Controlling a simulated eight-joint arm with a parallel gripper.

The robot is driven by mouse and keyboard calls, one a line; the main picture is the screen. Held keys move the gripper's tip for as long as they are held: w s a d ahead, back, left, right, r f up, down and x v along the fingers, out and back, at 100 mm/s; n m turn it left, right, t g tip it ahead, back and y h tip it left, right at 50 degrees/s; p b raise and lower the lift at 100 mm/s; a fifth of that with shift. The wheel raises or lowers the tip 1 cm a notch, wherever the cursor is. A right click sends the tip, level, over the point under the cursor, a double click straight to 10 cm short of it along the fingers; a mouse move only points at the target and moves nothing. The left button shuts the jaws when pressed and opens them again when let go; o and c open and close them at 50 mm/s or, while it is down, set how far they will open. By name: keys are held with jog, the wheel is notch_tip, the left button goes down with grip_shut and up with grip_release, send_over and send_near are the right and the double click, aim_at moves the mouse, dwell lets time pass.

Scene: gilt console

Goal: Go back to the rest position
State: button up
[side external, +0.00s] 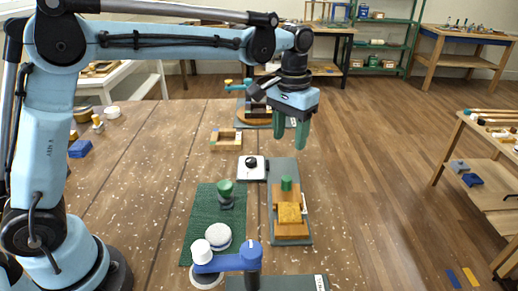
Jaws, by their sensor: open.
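My gripper (291,133) hangs from the end of my arm at the upper middle of the side external view. Its two green fingers point down and are apart, with nothing visible between them. It is in the air above the far part of the brown speckled table (130,215). Below it stands a grey plate (284,168) bearing a wooden fixture with a green knob (286,184) and a yellowish block (290,213). No marker for a rest position shows.
A green mat (205,208) carries a green-topped piece (225,194) and a white round piece (218,236). A blue arm-like fixture (235,262) stands in front. A white box with a black knob (252,168) and a wooden frame (226,139) lie farther back. The table's left middle is clear.

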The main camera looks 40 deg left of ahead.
jog(key=s+a+f+t, duration=0.1)
jog(key=s+a+t, duration=0.2)
jog(key=s, duration=0.5)
jog(key=s+a+f+t, duration=0.1)
jog(key=s+a+t, duration=0.3)
jog(key=s, duration=0.4)
jog(key=shift+s+a, duration=0.3)
jog(key=shift+a, duration=0.55)
jog(key=shift+r, duration=0.1)
